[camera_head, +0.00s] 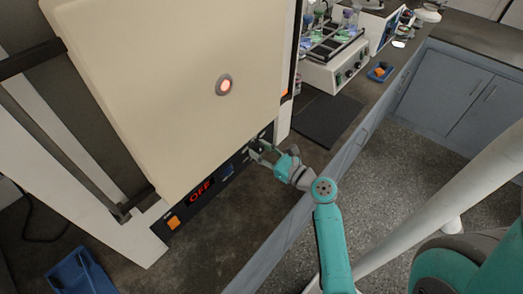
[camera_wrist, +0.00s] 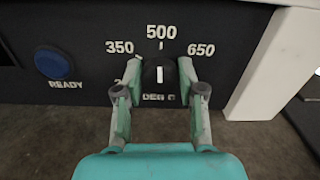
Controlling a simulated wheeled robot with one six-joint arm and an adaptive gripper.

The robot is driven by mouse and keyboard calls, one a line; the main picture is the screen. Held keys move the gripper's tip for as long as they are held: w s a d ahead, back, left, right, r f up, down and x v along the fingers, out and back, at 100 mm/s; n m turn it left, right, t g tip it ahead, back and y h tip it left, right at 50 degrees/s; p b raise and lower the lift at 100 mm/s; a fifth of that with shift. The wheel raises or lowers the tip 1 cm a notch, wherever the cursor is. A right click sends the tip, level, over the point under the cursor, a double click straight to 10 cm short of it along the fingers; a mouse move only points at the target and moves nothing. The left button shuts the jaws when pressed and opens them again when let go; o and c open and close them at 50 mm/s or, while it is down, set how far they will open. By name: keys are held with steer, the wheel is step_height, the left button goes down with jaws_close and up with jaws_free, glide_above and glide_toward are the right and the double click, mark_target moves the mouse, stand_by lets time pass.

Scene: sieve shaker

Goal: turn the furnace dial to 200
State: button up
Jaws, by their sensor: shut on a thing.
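The furnace (camera_head: 175,75) has a large cream door and a black control panel (camera_wrist: 90,30) along its bottom. The dark dial (camera_wrist: 160,76) sits on the panel, its white pointer mark upright, in line with the tick under 500. Around it I read 350, 500 and 650; a number beginning with 2 at lower left is mostly hidden by the left finger. My gripper (camera_wrist: 160,68) is shut on the dial, one finger on each side. In the head view my gripper (camera_head: 262,150) is at the right part of the panel and hides the dial.
The panel has a red OFF display (camera_head: 201,191), an orange button (camera_head: 174,223) and a blue READY button (camera_wrist: 52,62). A round light (camera_head: 225,85) glows on the door. A shaker (camera_head: 333,68) and dark mat (camera_head: 327,118) are farther along the bench. A blue tray (camera_head: 80,275) is at lower left.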

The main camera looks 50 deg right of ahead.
steer(key=n, duration=0.5)
steer(key=shift+a+n, duration=0.1)
steer(key=shift+n, duration=0.3)
steer(key=n, duration=0.6)
steer(key=shift+f, duration=0.15)
steer(key=n, duration=0.5)
steer(key=shift+f+n, duration=0.1)
steer(key=shift+n, duration=0.3)
steer(key=n, duration=0.5)
steer(key=shift+f, duration=0.15)
steer(key=shift+n, duration=0.4)
steer(key=o, duration=1.1)
steer(key=shift+s, duration=0.1)
steer(key=shift+s, duration=3.7)
